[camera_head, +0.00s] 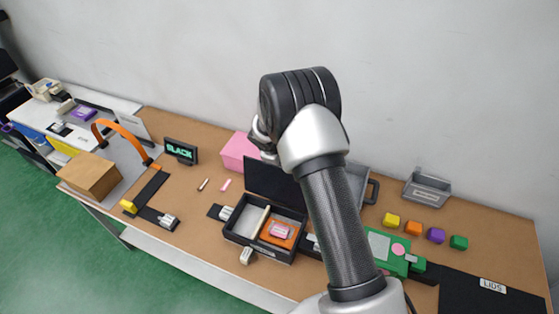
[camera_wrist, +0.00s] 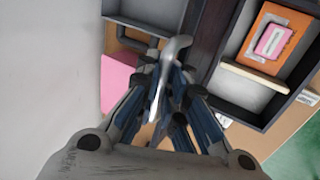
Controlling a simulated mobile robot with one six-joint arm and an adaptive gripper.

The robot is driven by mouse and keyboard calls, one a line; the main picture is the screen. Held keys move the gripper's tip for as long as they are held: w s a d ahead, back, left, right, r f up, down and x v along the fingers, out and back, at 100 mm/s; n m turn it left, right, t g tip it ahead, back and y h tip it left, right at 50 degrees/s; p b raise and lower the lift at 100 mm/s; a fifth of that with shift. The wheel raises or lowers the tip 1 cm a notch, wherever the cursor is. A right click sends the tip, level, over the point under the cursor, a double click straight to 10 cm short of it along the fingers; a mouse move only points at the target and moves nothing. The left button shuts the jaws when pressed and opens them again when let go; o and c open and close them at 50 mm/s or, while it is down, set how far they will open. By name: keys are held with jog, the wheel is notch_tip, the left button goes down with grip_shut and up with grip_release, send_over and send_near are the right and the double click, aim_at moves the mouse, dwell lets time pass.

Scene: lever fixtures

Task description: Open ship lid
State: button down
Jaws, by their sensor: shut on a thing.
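The black box (camera_head: 232,232) stands open on the table in the head view, and its compartments also show in the wrist view (camera_wrist: 252,93). Its black lid (camera_head: 272,185) stands raised along the back edge; in the wrist view the lid is a dark strip (camera_wrist: 208,38). My gripper (camera_wrist: 172,78) is behind the lid, its fingers closed around a curved grey handle (camera_wrist: 178,48). The handle seems to belong to the lid, but the joint is unclear. In the head view my gripper is mostly hidden behind my wrist.
An orange piece with a pink block (camera_head: 279,231) lies in the box. A pink box (camera_head: 240,152) stands close behind the lid, a grey handled container (camera_head: 357,182) to the right. Colored cubes (camera_head: 413,228) and a grey bin (camera_head: 427,190) are farther right.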

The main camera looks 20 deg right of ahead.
jog(key=c, duration=2)
grip_release()
jog(key=shift+w+r, duration=0.2)
jog(key=shift+r, duration=0.15)
jog(key=o, duration=0.3)
jog(key=shift+s+f, duration=0.15)
jog(key=shift+f, duration=0.05)
jog(key=v, duration=1.2)
jog(key=shift+a, duration=0.1)
